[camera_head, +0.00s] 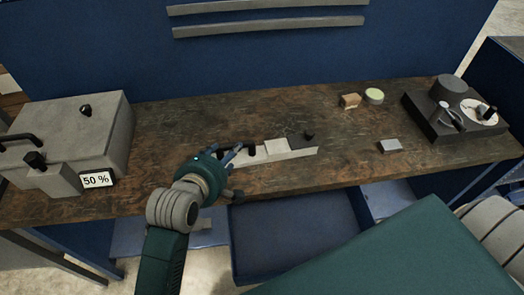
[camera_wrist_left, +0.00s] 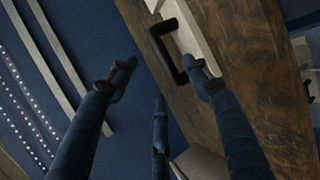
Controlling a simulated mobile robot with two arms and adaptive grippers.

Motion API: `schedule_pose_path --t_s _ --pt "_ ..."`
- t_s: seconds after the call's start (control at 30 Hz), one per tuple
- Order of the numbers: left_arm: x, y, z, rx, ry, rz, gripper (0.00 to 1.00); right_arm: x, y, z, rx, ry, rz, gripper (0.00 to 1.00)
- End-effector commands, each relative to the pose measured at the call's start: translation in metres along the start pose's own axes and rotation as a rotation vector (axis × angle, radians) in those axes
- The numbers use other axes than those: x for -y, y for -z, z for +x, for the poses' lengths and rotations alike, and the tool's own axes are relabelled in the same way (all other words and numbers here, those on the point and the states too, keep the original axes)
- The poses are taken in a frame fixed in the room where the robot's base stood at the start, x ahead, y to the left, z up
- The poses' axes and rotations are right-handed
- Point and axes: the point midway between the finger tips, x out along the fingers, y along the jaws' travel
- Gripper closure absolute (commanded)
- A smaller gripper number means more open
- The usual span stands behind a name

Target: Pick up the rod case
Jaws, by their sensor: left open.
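A long pale case (camera_head: 290,155), which looks like the rod case, lies on the wooden workbench near the middle of the head view. It has a white panel, a dark section and small black parts on top. My left gripper (camera_head: 232,156) is at its left end, open, with its fingers by the black handle there. In the left wrist view, the black handle (camera_wrist_left: 160,50) stands on a pale surface between the spread finger tips (camera_wrist_left: 160,78), close to the right-hand finger. Contact cannot be told. The gripper hides the case's left end. My right gripper is out of view.
A grey box machine (camera_head: 75,130) with a "50 %" label stands at left. A dark device with a round dial (camera_head: 455,112) stands at right. A small brown block (camera_head: 350,101), a round greenish tin (camera_head: 374,96) and a grey block (camera_head: 390,146) lie between. An open blue drawer (camera_head: 295,225) is below the bench (camera_head: 215,115).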

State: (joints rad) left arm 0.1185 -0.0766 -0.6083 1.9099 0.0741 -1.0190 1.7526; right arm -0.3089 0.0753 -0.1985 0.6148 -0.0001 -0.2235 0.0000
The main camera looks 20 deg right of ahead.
Motion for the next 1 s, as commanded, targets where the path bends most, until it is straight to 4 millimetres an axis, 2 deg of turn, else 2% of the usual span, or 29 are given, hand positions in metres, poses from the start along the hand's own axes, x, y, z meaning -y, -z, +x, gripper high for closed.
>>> schedule_pose_path --t_s 0.23,0.53,0.8,1.0 --pt "0.0 0.001 0.037 -0.001 0.002 0.001 0.5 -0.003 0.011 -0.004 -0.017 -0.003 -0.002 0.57" --pt "-0.002 0.003 0.058 -0.002 0.002 0.004 0.5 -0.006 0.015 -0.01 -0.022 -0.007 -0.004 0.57" --pt "-0.003 0.007 0.092 -0.002 0.003 0.003 0.5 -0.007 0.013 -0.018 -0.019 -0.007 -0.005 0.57" --pt "-0.002 0.007 0.101 -0.001 0.001 0.002 0.5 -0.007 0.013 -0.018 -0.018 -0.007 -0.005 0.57"
